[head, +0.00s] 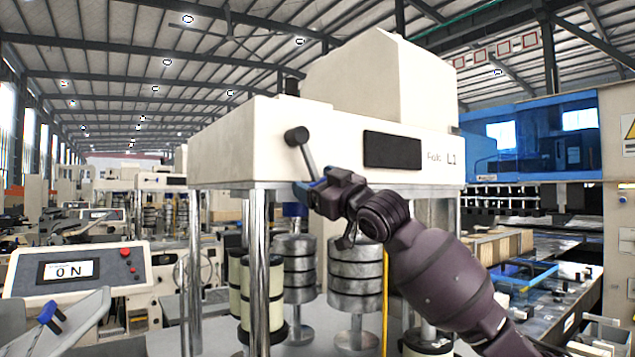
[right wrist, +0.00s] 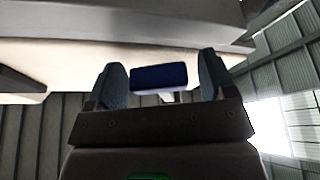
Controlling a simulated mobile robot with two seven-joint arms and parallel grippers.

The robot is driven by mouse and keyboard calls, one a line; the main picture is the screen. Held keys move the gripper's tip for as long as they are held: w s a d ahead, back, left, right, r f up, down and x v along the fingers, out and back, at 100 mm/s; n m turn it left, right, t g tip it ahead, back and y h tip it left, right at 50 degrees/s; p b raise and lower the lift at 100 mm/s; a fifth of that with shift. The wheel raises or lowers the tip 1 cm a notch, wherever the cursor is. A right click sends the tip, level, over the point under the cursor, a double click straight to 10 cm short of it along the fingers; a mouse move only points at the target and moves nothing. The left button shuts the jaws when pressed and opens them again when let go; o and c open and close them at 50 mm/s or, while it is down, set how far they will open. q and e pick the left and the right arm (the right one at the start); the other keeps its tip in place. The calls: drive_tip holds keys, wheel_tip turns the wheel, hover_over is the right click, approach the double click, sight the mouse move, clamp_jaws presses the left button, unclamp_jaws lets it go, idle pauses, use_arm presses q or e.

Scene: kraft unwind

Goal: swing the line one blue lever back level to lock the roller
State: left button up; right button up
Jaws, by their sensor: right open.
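The line one lever (head: 308,158) is on the front of the white machine marked L1 (head: 240,150). Its grey rod runs from a dark round hub down and slightly right, so it is not level. Its lower end is at my right gripper (head: 318,188), which partly hides it. In the right wrist view the lever's blue grip (right wrist: 158,77) appears between the two fingertips of my right gripper (right wrist: 162,80), with a gap on each side. The right gripper is open. I do not see my left gripper.
Metal posts (head: 257,270) and stacked rollers (head: 294,265) stand below the machine's overhang, close to my right arm. A control panel (head: 110,268) reading "ON" is at the left. A blue-handled part (head: 50,311) shows at the lower left.

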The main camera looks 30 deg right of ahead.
drive_tip(key=c, duration=1.3)
